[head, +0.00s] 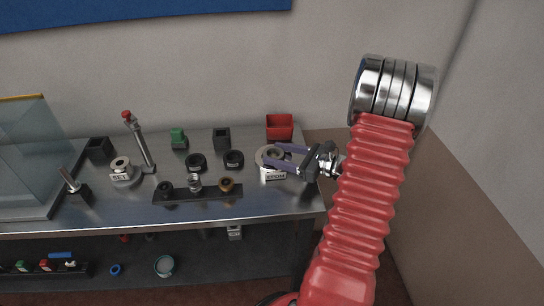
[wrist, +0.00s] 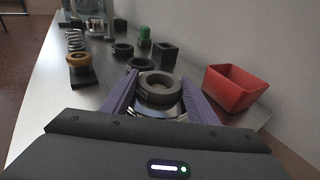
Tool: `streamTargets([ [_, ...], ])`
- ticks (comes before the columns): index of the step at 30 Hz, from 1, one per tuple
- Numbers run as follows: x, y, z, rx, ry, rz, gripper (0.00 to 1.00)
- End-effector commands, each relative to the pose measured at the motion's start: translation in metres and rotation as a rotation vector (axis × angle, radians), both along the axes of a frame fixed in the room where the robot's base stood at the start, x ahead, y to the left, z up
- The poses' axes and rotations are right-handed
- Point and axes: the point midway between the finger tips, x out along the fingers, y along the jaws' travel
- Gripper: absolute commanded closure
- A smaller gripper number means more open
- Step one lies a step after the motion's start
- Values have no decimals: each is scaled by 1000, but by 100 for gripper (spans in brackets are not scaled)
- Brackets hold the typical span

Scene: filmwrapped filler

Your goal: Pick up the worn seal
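The worn seal looks like a dark grey ring (wrist: 160,95), lying on a round metal stand (wrist: 158,110) in the wrist view. In the head view the stand (head: 262,163) is near the right end of the bench, with a white label (head: 274,176) whose letters are hard to read. My gripper (wrist: 158,79) is open, with one purple finger on each side of the ring. A gap seems to show between fingers and ring; whether either touches is unclear. In the head view my gripper (head: 270,154) reaches in from the right and partly hides the ring.
A red bin (head: 279,127) stands behind the stand, close to the right finger in the wrist view. Two black rings (head: 196,161) (head: 233,159), a black block (head: 222,138) and a dark rack (head: 175,195) are to the left. A stand marked SET (head: 120,177) is farther left.

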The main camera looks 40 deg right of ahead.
Motion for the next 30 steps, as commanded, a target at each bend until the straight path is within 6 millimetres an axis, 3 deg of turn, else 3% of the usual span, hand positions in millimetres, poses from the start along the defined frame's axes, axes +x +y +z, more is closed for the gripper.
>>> streamTargets([
  [9,0,0,0,0,0,0,69],
  [20,0,0,5,0,0,0,69],
  [30,0,0,47,-5,-2,1,69],
])
